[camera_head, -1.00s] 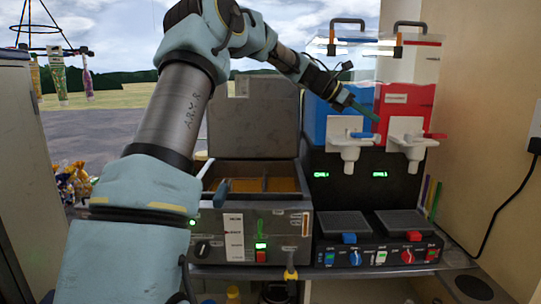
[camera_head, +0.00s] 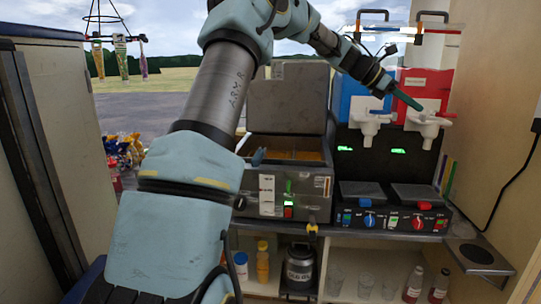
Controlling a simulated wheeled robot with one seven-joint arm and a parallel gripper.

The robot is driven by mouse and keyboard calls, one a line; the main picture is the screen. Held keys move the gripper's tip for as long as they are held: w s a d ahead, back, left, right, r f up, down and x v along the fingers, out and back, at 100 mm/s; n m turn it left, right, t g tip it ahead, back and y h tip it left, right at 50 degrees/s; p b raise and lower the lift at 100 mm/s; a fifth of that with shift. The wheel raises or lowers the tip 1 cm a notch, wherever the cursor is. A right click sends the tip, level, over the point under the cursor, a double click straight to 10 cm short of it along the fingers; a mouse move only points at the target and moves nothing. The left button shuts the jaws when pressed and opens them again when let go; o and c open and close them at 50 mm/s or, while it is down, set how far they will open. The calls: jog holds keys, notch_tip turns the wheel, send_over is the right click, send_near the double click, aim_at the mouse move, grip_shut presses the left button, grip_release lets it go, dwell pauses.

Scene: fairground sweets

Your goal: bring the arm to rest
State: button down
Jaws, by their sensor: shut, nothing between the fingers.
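My arm (camera_head: 222,90) rises from the bottom of the head view, bends at the top and reaches down to the right. My gripper (camera_head: 408,99) ends in thin green fingers that are shut and empty. It is in front of the slush machine, near the blue tank (camera_head: 360,97) and the red tank (camera_head: 425,88). The fingertips point at the upper part of the right white tap (camera_head: 429,124); I cannot tell whether they touch it.
A grey fryer (camera_head: 290,97) with a raised lid stands left of the slush machine on the counter. Bottles (camera_head: 263,262), a black canister (camera_head: 299,268) and glasses (camera_head: 366,284) stand on the shelf below. A tall cabinet (camera_head: 75,130) is at left. Tubes (camera_head: 121,57) hang top left.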

jog(key=s+a+f+m+t+y+b, duration=0.15)
jog(key=a+f+m+y, duration=0.25)
jog(key=a+f, duration=0.55)
jog(key=s+a+f+m+t+y, duration=0.1)
jog(key=s+a+f+m+y, duration=0.25)
jog(key=a+f, duration=0.65)
jog(key=s+a+f+m+y, duration=0.1)
jog(key=s+a+f+m, duration=0.1)
jog(key=s+a, duration=0.3)
jog(key=s+a+f+m+y, duration=0.1)
jog(key=s+a+m, duration=0.3)
jog(key=a, duration=0.8)
jog(key=s+a+f+m+y+b, duration=0.1)
jog(key=s+a+f+m+y, duration=0.1)
jog(key=s+a, duration=0.4)
jog(key=a+f+m, duration=0.1)
jog(key=a+m, duration=0.1)
jog(key=a, duration=0.1)
jog(key=shift+s, duration=0.2)
